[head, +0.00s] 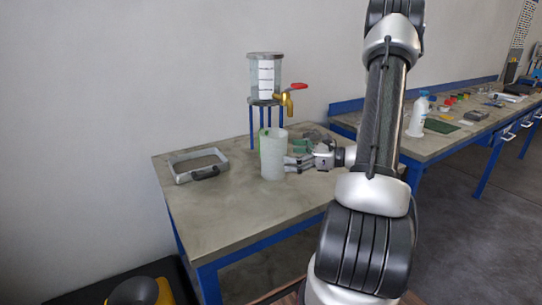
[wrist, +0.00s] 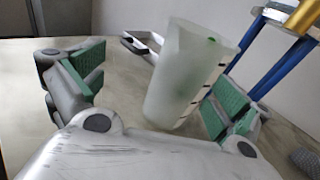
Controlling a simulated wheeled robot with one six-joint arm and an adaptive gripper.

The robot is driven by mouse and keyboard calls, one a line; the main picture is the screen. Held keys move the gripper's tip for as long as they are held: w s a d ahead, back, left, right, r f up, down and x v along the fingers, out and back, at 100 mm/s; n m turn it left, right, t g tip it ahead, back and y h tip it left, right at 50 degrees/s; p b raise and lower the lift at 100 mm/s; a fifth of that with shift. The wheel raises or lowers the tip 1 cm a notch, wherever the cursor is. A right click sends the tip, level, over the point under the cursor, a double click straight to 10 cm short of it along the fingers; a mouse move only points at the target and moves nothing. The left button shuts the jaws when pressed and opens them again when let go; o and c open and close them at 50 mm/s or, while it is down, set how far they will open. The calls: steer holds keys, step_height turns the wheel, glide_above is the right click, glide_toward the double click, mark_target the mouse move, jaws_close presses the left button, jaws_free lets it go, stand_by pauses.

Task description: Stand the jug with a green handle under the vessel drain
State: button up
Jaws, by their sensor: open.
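The jug (head: 272,158) is tall, pale and translucent, and appears to stand upright on the table in front of the vessel stand. In the wrist view the jug (wrist: 182,80) is between the spread fingers, nearer the right pad; contact is unclear. A little green shows near its rim; its handle is mostly hidden. My gripper (head: 293,157) is open at the jug's right side, and its green pads show in the wrist view (wrist: 152,90). The clear vessel (head: 264,75) sits on a blue-legged stand, with a brass drain tap (head: 288,100) and red lever at its right.
A grey rectangular frame with a dark handle (head: 200,166) lies on the table (head: 225,215) left of the jug. The table's front left is clear. A second bench (head: 450,140) at the right holds a white bottle (head: 418,116) and small items.

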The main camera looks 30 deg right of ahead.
mark_target(273, 142)
steer(key=w, duration=0.2)
steer(key=w+a+m+t, duration=0.1)
steer(key=w, duration=0.2)
steer(key=w+a+r+m+t+h, duration=0.1)
steer(key=w, duration=0.2)
steer(key=shift+w, duration=0.25)
steer(key=shift+c, duration=0.4)
steer(key=c, duration=1)
steer(key=shift+r, duration=0.2)
